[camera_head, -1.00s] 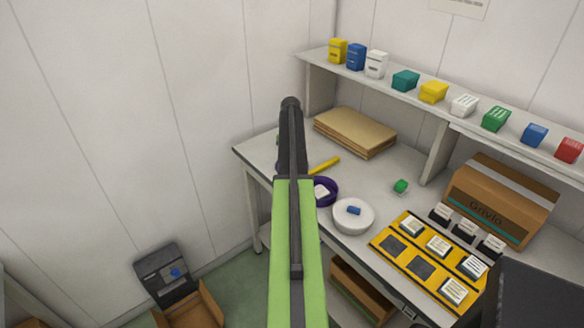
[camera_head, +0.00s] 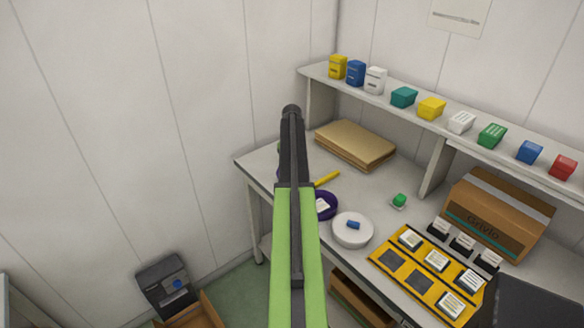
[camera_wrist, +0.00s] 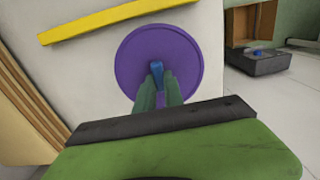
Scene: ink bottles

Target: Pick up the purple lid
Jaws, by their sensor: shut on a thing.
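The purple lid (camera_wrist: 190,55) is a flat round disc with a small blue knob (camera_wrist: 156,68) at its middle, seen face-on in the wrist view. My gripper (camera_wrist: 157,88) is shut on the knob, its green fingers on either side. A pale table surface lies behind the lid; the gap between them is hard to judge. In the head view my arm hides the gripper and nearly all of the lid; only a purple sliver (camera_head: 279,147) shows at its left edge.
A purple round container (camera_head: 332,207) with a white label and a white round piece with a blue knob (camera_head: 352,239) sit on the table. A yellow stick (camera_head: 328,179), a cardboard stack (camera_head: 354,146), a yellow tray (camera_head: 379,258) and a cardboard box (camera_head: 493,222) lie around.

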